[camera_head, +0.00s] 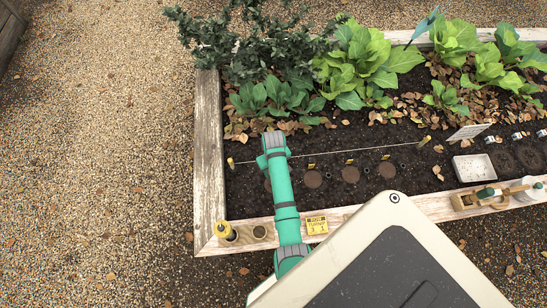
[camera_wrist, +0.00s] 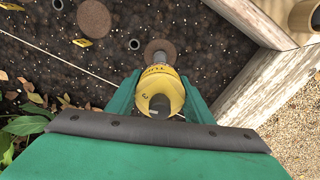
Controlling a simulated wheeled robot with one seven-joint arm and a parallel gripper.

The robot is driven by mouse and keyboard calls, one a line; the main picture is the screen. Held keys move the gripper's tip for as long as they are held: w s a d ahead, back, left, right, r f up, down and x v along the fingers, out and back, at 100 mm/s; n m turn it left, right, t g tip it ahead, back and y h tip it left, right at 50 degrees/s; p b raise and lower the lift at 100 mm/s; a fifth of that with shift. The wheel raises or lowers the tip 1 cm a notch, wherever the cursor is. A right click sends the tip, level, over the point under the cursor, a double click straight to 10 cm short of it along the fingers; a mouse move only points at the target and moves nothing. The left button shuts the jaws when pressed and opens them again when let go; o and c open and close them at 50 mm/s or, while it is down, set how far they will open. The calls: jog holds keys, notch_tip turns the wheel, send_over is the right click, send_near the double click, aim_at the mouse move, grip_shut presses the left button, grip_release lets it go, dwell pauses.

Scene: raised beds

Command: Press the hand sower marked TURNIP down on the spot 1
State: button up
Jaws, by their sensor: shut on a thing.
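My gripper (camera_wrist: 159,84) is shut on a yellow hand sower (camera_wrist: 157,97) in the wrist view. Part of its lettering shows and begins like TURN. Its grey tube points down at a round brown soil spot (camera_wrist: 151,48) near the bed's corner. The tube end overlaps that spot in the picture; I cannot tell whether it touches. A second brown spot (camera_wrist: 94,19) lies to the upper left. In the head view my arm covers most of the leftmost spot and hides the gripper and held sower. Spots (camera_head: 313,179) continue to the right, with small yellow tags whose numbers are unreadable.
Another yellow tool (camera_head: 225,230) stands on the wooden bed rim (camera_head: 208,150) beside an empty holder hole (camera_head: 260,232). A yellow ROW card (camera_head: 317,225) lies on the front rim. A string (camera_head: 340,151) crosses behind the spots. Leafy plants (camera_head: 365,65) fill the back.

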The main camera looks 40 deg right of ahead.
jog(key=shift+r, duration=3.5)
